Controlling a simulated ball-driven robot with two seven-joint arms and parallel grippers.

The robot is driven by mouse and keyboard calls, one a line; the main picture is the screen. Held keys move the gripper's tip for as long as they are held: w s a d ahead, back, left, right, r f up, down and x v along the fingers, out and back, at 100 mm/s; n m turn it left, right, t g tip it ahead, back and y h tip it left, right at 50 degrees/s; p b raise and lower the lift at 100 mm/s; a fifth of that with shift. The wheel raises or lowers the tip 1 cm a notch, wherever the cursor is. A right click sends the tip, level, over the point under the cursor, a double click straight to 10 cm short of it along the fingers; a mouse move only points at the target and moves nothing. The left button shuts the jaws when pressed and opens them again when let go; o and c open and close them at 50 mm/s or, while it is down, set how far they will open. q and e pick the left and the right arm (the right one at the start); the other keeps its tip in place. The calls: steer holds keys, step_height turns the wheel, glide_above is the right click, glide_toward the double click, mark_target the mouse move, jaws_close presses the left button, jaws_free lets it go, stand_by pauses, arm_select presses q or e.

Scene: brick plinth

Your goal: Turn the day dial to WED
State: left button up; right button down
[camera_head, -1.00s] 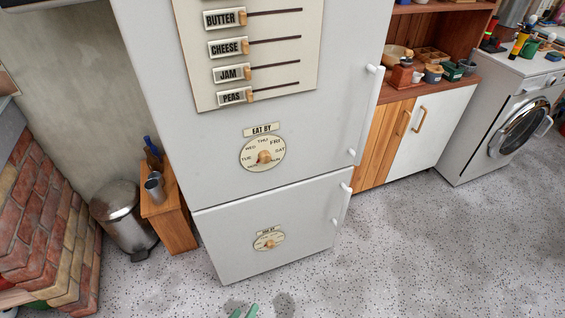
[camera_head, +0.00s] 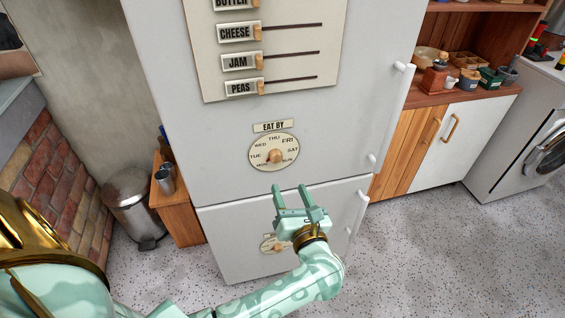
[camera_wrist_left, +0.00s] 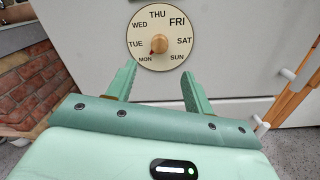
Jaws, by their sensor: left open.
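The upper day dial (camera_head: 274,151) is a round cream disc under an EAT BY plate (camera_head: 273,126) on the white fridge door. Its wooden knob shows in the middle, and in the left wrist view the knob (camera_wrist_left: 159,44) has its narrow end toward the lower left, near MON. WED is at the dial's upper left. My left gripper (camera_head: 296,189) is open and empty, below the dial and slightly right, fingers pointing up toward it. It is apart from the knob. A lower dial (camera_head: 270,243) on the lower door is partly hidden by my gripper. My right gripper is not in view.
The fridge (camera_head: 230,190) has a slider panel (camera_head: 290,70) above the dial and white handles (camera_head: 371,160) at its right edge. A wooden stand (camera_head: 177,205) and a metal bin (camera_head: 134,205) are left of it. A cabinet (camera_head: 415,145) stands right.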

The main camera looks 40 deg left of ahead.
mark_target(277, 159)
arm_select(q)
steer(key=b+x, duration=0.1)
steer(key=x, duration=1)
steer(key=shift+a+b, duration=0.15)
steer(key=shift+b, duration=0.2)
steer(key=c, duration=1)
